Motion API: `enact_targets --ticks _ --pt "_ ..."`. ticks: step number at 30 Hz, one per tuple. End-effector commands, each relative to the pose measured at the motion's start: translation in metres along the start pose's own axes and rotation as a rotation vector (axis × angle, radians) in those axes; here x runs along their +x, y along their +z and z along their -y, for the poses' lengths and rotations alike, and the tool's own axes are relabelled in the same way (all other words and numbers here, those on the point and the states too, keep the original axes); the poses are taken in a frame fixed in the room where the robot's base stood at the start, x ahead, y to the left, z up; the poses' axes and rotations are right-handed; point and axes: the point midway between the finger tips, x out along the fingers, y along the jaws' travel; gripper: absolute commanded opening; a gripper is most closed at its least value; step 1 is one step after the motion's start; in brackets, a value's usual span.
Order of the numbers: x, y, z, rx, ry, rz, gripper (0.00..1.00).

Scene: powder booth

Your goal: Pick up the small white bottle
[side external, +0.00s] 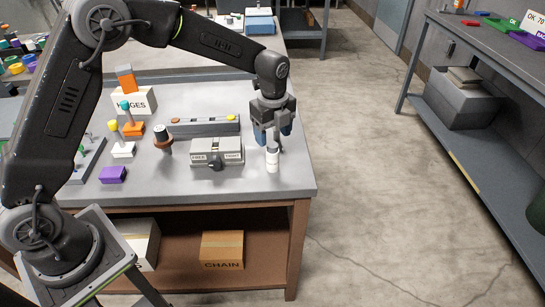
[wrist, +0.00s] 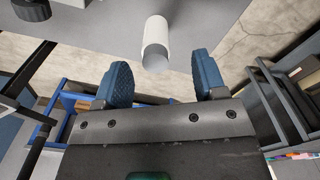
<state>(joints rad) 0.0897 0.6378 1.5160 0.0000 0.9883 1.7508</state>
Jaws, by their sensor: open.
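The small white bottle (side external: 272,158) stands upright on the grey workbench (side external: 285,182), near its right front corner. In the wrist view the bottle (wrist: 155,42) shows as a white cylinder with a grey end, beyond the fingertips and roughly in line with the gap between them. My gripper (side external: 273,138) points down just above and behind the bottle in the side view. Its blue fingers are apart and nothing is between them; they also show in the wrist view (wrist: 162,75). I cannot tell whether a finger touches the bottle.
A grey box with a black knob (side external: 215,152) stands left of the bottle, with a long grey rail (side external: 190,126) behind it. A dark cylinder with a brown collar (side external: 162,138) and a purple block (side external: 112,174) are further left. The bench edge is close to the bottle's right.

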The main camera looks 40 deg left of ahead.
Motion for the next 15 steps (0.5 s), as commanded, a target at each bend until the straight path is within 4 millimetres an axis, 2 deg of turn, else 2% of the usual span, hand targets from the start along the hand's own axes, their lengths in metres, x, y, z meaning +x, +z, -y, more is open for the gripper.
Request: enact_targets --ticks 5,12,15 --pt "0.012 -0.002 -0.002 0.0 0.002 0.0 0.65" --pt "0.046 -0.006 -0.007 -0.001 0.003 0.0 0.65" --pt "0.054 -0.006 -0.007 -0.002 0.002 0.0 0.65"
